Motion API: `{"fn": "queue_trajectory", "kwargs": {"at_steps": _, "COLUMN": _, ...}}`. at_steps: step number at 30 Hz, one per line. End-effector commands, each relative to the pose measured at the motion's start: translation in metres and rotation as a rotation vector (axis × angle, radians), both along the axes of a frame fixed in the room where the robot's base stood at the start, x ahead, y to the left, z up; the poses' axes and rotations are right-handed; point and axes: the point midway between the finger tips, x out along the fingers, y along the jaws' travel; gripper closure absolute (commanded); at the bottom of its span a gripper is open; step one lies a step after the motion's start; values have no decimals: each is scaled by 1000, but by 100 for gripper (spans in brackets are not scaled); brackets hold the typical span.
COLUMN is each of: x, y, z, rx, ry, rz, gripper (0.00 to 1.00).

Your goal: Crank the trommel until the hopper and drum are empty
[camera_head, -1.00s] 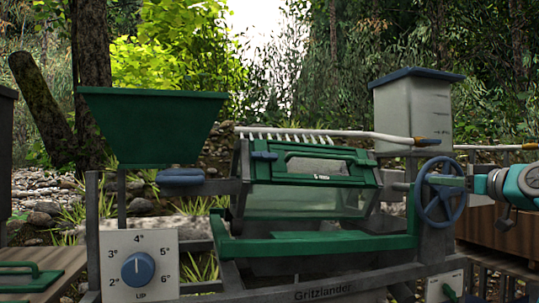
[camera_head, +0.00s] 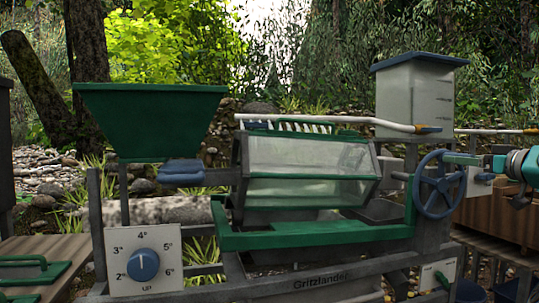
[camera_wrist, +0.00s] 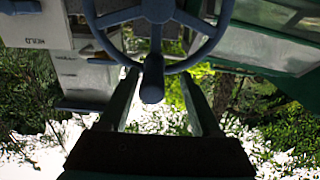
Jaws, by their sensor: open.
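The trommel drum (camera_head: 305,165) has clear, cloudy panels facing front, with its green hatch turned to the top and back. I cannot tell whether anything is inside. The green hopper (camera_head: 152,120) stands at the left; its inside is hidden. The blue crank wheel (camera_head: 440,187) is at the drum's right end. My gripper (camera_head: 468,160) is at the wheel's right side. In the wrist view the wheel (camera_wrist: 208,48) shows at the top, and its handle (camera_wrist: 152,85) sits between the open fingers of my gripper (camera_wrist: 158,76), with gaps visible on both sides.
A clear tank with a blue lid (camera_head: 420,66) stands behind the wheel. A white spray pipe (camera_head: 320,121) runs above the drum. A blue numbered dial (camera_head: 143,265) is at front left. The green frame rail (camera_head: 315,235) crosses below the drum.

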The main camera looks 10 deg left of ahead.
Motion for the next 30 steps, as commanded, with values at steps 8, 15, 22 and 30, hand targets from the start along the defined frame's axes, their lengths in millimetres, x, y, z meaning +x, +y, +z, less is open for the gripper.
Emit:
{"fn": "queue_trajectory", "kwargs": {"at_steps": 8, "x": -32, "y": -13, "z": -2, "rx": 0, "ry": -2, "rz": -1, "gripper": 35}}
{"fn": "queue_trajectory", "kwargs": {"at_steps": 15, "x": -59, "y": -25, "z": -1, "rx": 0, "ry": -3, "rz": -2, "gripper": 35}}
{"fn": "queue_trajectory", "kwargs": {"at_steps": 22, "x": -79, "y": -32, "z": -1, "rx": -1, "ry": 0, "rz": 0, "gripper": 35}}
{"fn": "queue_trajectory", "kwargs": {"at_steps": 30, "x": -79, "y": -33, "z": 0, "rx": 0, "ry": 1, "rz": 0, "gripper": 35}}
